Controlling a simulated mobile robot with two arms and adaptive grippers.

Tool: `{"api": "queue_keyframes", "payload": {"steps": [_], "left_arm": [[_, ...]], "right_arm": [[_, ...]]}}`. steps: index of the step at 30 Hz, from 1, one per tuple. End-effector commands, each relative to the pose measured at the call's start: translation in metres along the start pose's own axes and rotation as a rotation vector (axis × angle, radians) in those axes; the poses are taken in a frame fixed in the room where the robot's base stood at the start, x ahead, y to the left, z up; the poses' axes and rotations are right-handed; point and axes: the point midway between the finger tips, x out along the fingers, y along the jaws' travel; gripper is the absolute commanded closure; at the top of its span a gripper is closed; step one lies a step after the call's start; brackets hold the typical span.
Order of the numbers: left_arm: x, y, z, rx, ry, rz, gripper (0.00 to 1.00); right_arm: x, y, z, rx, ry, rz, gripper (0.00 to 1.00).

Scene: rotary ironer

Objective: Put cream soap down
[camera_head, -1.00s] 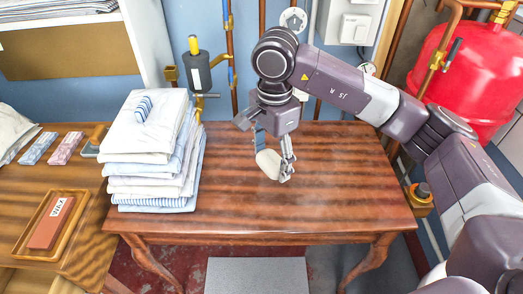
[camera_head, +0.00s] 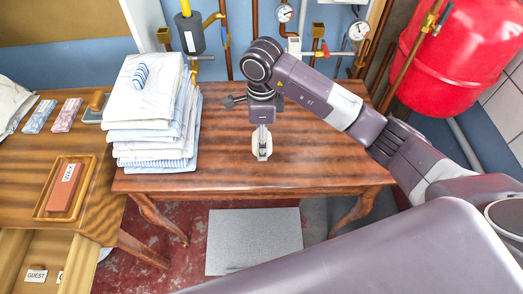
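The cream soap (camera_head: 262,153) is a pale oval bar at the tip of my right gripper (camera_head: 262,143), over the middle of the reddish-brown wooden table (camera_head: 315,160). The gripper points down, seen nearly edge-on. Its near finger lies across the soap's face, and the far finger is hidden. The gripper looks shut on the soap. I cannot tell whether the soap touches the tabletop. My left gripper is not in view.
A tall stack of folded shirts (camera_head: 152,125) stands on the table's left end. A side counter holds a wooden tray (camera_head: 85,201) with a labelled brown block, and a blue bar (camera_head: 40,116) and pink bar (camera_head: 67,115). The tabletop right of the gripper is clear.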

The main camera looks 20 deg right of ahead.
Motion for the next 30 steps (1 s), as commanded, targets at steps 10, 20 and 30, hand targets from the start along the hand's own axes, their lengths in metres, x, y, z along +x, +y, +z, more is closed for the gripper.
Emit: {"api": "queue_keyframes", "payload": {"steps": [10,20,30], "left_arm": [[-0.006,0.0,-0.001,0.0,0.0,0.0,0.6],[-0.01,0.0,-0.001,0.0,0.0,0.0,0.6],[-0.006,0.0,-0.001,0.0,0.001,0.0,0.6]], "right_arm": [[0.036,0.0,0.0,0.0,-0.001,0.001,0.63],[0.074,0.0,0.0,-0.001,0.0,-0.001,0.63],[0.077,-0.001,0.0,-0.002,-0.001,-0.002,0.35]]}}
